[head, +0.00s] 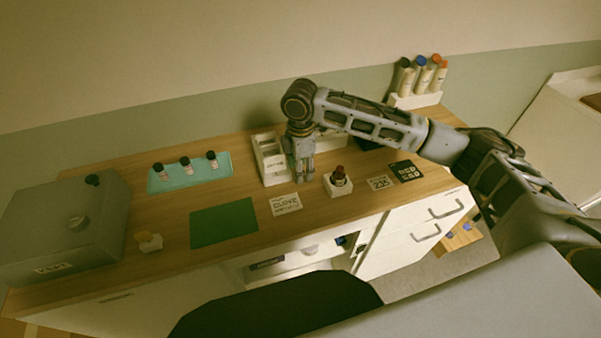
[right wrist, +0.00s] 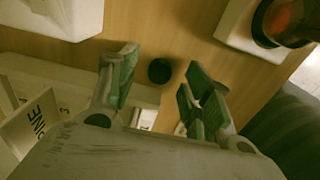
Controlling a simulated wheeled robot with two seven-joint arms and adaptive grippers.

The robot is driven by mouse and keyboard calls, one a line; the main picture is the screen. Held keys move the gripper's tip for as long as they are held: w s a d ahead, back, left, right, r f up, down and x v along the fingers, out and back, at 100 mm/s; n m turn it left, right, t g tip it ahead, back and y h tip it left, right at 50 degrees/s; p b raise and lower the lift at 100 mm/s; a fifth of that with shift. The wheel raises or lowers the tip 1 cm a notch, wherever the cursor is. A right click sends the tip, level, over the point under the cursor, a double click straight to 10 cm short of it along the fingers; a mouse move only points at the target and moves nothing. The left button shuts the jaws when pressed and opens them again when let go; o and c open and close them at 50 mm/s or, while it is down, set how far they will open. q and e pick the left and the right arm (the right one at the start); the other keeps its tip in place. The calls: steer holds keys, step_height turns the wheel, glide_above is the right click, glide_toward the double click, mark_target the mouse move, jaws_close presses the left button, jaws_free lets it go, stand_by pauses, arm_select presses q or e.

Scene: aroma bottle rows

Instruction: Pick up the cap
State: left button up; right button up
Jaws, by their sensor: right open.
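A small round black cap (right wrist: 160,71) sits on the wooden table in the right wrist view, between the two fingertips in the picture. My right gripper (right wrist: 161,62) is open around that spot, with a clear gap on each side of the cap. How far the fingertips are above the cap is hard to tell. In the head view my right gripper (head: 302,178) points down at the table beside the white compartment rack; the cap is hidden there. My left gripper is not in view.
The white rack (head: 266,170) stands close to the gripper. An amber bottle (head: 339,174) stands in a white holder to its right. A label card (head: 285,203) lies in front. A green mat (head: 224,222) and teal tray (head: 213,168) with several bottles are left.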

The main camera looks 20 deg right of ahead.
steer(key=shift+f, duration=0.4)
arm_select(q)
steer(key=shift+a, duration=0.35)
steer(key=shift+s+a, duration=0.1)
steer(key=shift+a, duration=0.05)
arm_select(e)
steer(key=c, duration=0.7)
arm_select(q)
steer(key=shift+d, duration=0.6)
arm_select(e)
steer(key=shift+c, duration=0.4)
steer(key=shift+r, duration=0.1)
